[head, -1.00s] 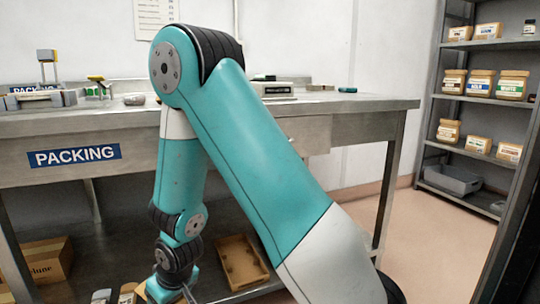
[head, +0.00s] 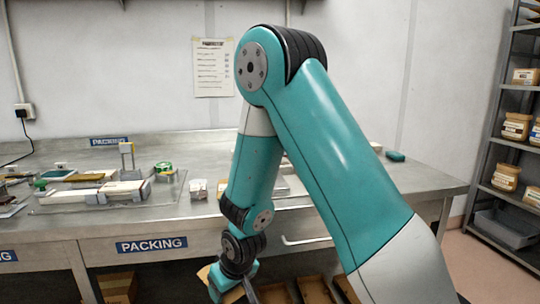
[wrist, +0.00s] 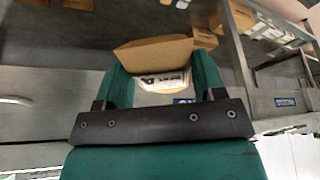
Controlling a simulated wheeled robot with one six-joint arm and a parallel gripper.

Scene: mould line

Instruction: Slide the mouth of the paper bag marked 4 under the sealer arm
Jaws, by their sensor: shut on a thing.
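My gripper (wrist: 161,82) is shut on a brown paper bag (wrist: 155,54), which sits between its two green fingers in the wrist view. A pale label with dark print shows on the bag; I cannot read a 4. In the head view my gripper (head: 226,288) hangs low in front of the packing bench, partly cut off by the lower edge, and a piece of the brown bag (head: 204,274) shows beside it. What looks like the sealer (head: 98,193) lies on the bench at left, with an upright arm (head: 127,158) at its back. The bag is well apart from it.
The steel bench (head: 200,222) has a front edge between my gripper and the bench top. A green-topped tape roll (head: 164,170) and a small white box (head: 198,189) stand right of the sealer. Shelves (head: 490,170) stand at far right.

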